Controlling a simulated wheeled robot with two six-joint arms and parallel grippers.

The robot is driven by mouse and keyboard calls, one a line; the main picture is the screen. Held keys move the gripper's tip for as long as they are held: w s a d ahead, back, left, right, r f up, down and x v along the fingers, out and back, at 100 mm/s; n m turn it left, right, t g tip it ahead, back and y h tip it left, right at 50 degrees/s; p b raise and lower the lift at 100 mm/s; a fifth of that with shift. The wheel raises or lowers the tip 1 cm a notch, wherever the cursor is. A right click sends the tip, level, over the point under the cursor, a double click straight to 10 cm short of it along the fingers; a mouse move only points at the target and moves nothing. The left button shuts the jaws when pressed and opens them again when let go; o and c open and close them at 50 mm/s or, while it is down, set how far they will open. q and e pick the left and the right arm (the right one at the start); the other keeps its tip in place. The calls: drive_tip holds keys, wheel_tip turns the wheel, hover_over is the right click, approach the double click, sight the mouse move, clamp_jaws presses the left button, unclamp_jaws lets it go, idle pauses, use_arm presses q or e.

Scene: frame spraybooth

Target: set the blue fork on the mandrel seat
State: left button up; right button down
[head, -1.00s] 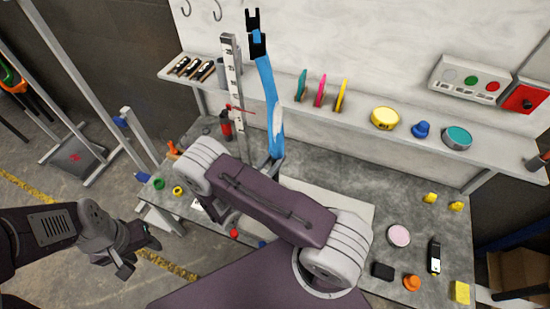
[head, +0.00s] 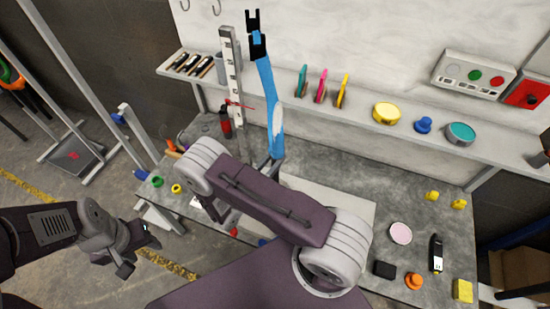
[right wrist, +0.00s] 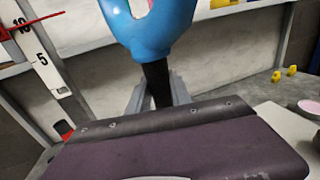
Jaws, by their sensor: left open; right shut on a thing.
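The blue fork (head: 271,95) stands upright over the bench, its black forked tips at the top. My right gripper (right wrist: 158,100) is shut on the fork's black lower tube (right wrist: 157,82), with a grey finger on each side. In the head view my right arm covers the bench below the fork. I cannot make out the mandrel seat in either view; it may be hidden behind my arm. My left gripper (head: 138,254) is open and empty, over the floor at the lower left, away from the bench.
A white graduated column (head: 232,75) stands just left of the fork. Behind is a shelf (head: 365,120) with coloured discs and tape rolls. The grey bench (head: 350,168) carries a pink disc (head: 401,233), a black-and-white tool (head: 436,254) and small yellow and orange parts at right.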

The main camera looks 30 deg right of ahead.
drive_tip(key=shift+f+b, duration=0.6)
drive_tip(key=shift+f, duration=0.2)
drive_tip(key=c, duration=1.1)
unclamp_jaws()
drive_tip(key=b+v, duration=0.1)
drive_tip(key=v, duration=0.8)
drive_tip(key=shift+s, duration=0.1)
